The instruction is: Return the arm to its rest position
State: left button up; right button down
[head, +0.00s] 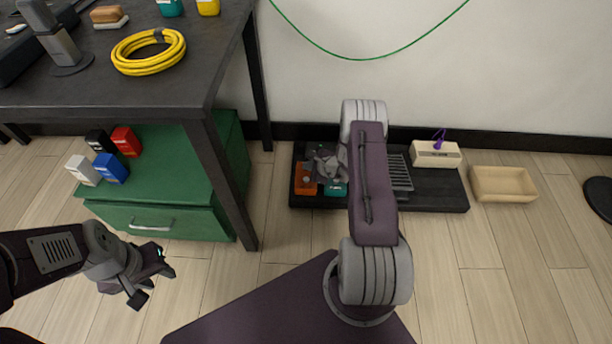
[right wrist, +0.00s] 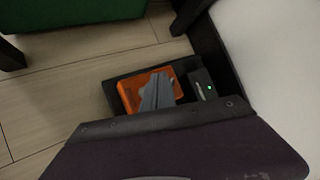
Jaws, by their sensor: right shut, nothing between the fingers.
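My right arm reaches forward over the low black platform (head: 435,198) by the wall. My right gripper (head: 322,164) is shut and empty, over the left end of the platform, partly hidden by the arm. In the right wrist view its grey fingers (right wrist: 157,92) are together in front of an orange item (right wrist: 128,96); I cannot tell whether they touch it. My left gripper (head: 150,278) is open and empty above the floor, in front of the green drawer cabinet.
The orange item (head: 304,184) and a teal item (head: 335,190) sit beside my right gripper. A cream box (head: 435,155) stands on the platform. A tan tray (head: 503,184) lies right of it. A dark table (head: 120,85) and green cabinet (head: 165,220) stand left.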

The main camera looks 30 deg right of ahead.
jog(key=shift+f, duration=0.1)
jog(key=s+a+r+n+g+y+p, duration=0.25)
jog(key=a+r+n, duration=0.25)
jog(key=a+r, duration=0.35)
jog(key=s+a+r+n+g+y+p, duration=0.25)
jog(key=s+a+r+n, duration=0.2)
jog(key=a+r, duration=0.4)
jog(key=s+a+r+n+g+h+p, duration=0.2)
jog(key=s+r+n+g+p, duration=0.15)
jog(key=s+r+n, duration=0.45)
jog(key=s+d+r+n+h+p, duration=0.3)
jog(key=s+r+n+h+p, duration=0.1)
jog(key=s+r+n, duration=0.5)
notch_tip(320, 180, up, 37)
jog(key=m+p, duration=0.1)
jog(key=p, duration=3.6)
jog(key=shift+s+d+m+t, duration=0.15)
jog(key=shift+s+m+t, duration=0.15)
jog(key=shift+m+t, duration=0.05)
